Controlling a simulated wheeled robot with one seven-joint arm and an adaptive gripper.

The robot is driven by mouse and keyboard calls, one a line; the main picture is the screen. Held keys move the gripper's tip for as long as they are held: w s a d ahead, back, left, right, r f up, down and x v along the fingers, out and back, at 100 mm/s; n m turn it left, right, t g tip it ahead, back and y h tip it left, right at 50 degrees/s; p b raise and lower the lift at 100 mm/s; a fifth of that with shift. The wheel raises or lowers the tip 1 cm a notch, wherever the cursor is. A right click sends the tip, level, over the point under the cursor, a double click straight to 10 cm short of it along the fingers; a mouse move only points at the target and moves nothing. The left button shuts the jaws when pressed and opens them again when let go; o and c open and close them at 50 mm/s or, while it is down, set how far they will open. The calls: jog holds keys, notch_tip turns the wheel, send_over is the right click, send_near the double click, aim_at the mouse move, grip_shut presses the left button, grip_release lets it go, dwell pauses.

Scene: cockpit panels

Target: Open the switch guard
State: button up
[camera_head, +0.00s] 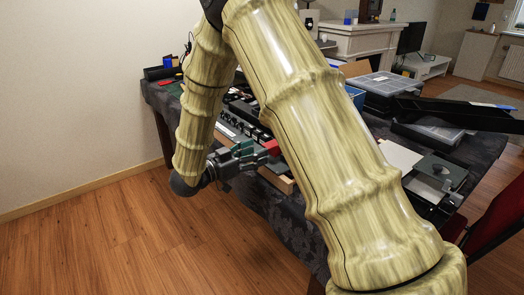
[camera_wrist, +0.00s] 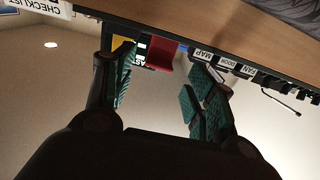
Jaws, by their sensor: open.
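The switch guard is a red cover (camera_wrist: 161,54) on the front edge of the panel. In the wrist view it shows at the upper middle, between my fingers. In the head view the red guard (camera_head: 272,147) is just beyond my fingertips. My gripper (camera_wrist: 165,72) is open, with a dark green pad on each side of the guard. The pads appear apart from it; the exact depth gap cannot be told. My gripper also shows in the head view (camera_head: 254,155), at the panel's near end. The guard's hinge and the switch under it are hidden.
A label partly reading "AST" (camera_wrist: 140,49) and a yellow patch sit left of the guard. Small black switches (camera_wrist: 247,72) with white labels run to the right. A cloth-covered table (camera_head: 290,212) carries panels, trays and boxes. The wooden floor (camera_head: 130,235) at left is clear.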

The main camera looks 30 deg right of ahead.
jog(key=shift+w+d, duration=0.15)
jog(key=shift+d, duration=1.55)
grip_shut()
